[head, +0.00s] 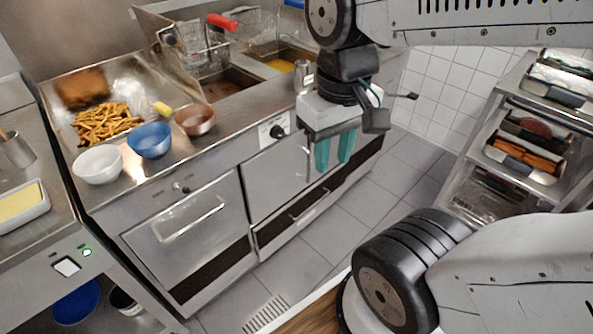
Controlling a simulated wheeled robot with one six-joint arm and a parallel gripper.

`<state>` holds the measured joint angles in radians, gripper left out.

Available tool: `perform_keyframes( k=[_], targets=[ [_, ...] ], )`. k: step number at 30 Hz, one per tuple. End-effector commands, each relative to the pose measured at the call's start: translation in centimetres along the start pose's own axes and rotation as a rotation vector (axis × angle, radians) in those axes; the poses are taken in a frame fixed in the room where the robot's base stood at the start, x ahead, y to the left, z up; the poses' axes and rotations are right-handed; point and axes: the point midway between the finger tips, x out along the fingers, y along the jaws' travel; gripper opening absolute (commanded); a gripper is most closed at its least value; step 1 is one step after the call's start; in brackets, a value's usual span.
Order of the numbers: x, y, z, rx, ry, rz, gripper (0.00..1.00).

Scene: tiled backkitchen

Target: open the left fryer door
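The counter front has a steel door panel (190,232) at left with a horizontal bar handle (190,220), and a plain steel panel (272,182) right of it, below a control knob (278,131). Both look shut. The plain panel lies below the fryer vats (228,84); I cannot tell for certain which panel is the left fryer door. My gripper (334,152) points down with its two teal fingers apart and nothing between them. It shows in front of the fryer front, right of the plain panel, and hides part of the front there. Contact is not visible.
Fries (104,124), a white bowl (98,164), a blue bowl (150,140) and a copper-coloured bowl (195,119) are on the counter. Fryer baskets (192,38) stand behind. A tray rack (515,150) is at right. Grey tiled floor (325,225) is clear between.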

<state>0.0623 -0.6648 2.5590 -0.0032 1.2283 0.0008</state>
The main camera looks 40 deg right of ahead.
Motion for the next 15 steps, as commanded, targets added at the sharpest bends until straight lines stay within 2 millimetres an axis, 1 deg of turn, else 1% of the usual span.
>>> perform_keyframes(
  k=[1, 3, 5, 6, 8, 11, 14, 15],
  targets=[
    [0.9, 0.5, -0.5, 0.025, -0.055, 0.000, 0.30],
    [2.2, 1.3, -1.2, 0.056, -0.126, 0.002, 0.30],
    [3.3, 2.1, -2.0, 0.080, -0.178, 0.006, 0.30],
    [4.1, 2.7, -2.7, 0.094, -0.203, 0.010, 0.30],
    [5.4, 3.7, -3.9, 0.113, -0.227, 0.017, 0.30],
    [7.9, 5.5, -6.1, 0.138, -0.249, 0.029, 0.30],
    [10.8, 7.6, -8.4, 0.155, -0.251, 0.041, 0.30],
    [12.1, 8.4, -9.4, 0.160, -0.247, 0.047, 0.30]
  ],
)
